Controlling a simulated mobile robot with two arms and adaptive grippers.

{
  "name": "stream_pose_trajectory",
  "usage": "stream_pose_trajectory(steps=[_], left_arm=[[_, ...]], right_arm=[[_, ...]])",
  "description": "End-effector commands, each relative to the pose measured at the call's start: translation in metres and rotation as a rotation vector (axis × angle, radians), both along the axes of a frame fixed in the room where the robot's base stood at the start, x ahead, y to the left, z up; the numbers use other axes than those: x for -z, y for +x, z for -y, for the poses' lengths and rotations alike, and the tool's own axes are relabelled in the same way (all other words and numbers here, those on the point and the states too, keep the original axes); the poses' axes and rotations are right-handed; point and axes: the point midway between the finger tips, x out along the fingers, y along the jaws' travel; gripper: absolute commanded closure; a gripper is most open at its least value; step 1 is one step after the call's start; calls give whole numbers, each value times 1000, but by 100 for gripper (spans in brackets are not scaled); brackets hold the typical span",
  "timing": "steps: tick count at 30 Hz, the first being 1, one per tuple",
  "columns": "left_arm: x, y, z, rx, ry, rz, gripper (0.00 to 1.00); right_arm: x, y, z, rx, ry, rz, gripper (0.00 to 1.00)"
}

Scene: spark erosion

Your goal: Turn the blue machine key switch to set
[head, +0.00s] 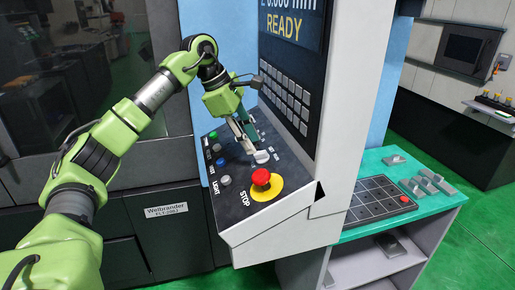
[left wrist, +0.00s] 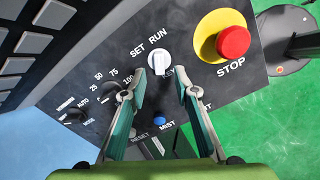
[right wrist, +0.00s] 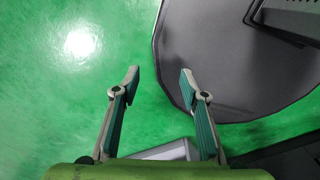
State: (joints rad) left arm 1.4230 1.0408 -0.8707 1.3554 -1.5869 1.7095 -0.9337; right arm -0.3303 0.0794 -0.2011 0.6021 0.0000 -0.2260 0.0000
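The key switch (head: 261,157) is a pale grey-white knob on the sloped dark panel of the blue machine. In the left wrist view the knob (left wrist: 159,61) sits below the words SET and RUN; I cannot tell which it points to. My left gripper (head: 247,149) is over the panel. In its wrist view the fingers (left wrist: 160,84) are open, one on each side of the knob's near end, with a gap on both sides. My right gripper (right wrist: 160,77) is open and empty above the green floor. The screen (head: 288,25) reads READY.
A red STOP button (head: 261,177) on a yellow disc is close to the key switch. Coloured buttons and other knobs (left wrist: 122,97) are around it. A keypad (head: 285,97) rises behind. A teal bench (head: 350,233) with a dark tray (head: 378,199) stands to the right.

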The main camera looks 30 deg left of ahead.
Motion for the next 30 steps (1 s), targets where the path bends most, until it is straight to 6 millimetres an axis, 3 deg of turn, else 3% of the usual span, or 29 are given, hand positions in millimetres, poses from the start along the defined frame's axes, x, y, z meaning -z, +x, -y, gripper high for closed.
stream_pose_trajectory(steps=[4, 8, 11, 19, 20, 23, 30], left_arm=[[22, 8, 7, 1, 1, -2, 72], [34, 12, 11, 1, 0, -1, 72], [38, 14, 13, 1, 0, 2, 72], [40, 15, 13, 2, -1, 2, 72], [40, 15, 13, 1, -1, 2, 75], [40, 15, 13, 1, 0, 2, 100], [40, 14, 13, -1, -1, 0, 100]], right_arm=[[-8, 40, -5, 0, 7, 57, 60], [-12, 61, -6, -1, 11, 89, 60], [-12, 60, -5, 0, 10, 86, 60], [-10, 29, -3, 1, 6, 41, 60], [-10, 27, -3, 1, 5, 39, 60], [-10, 27, -3, 1, 5, 38, 60], [-10, 35, -2, 1, 5, 50, 60]])
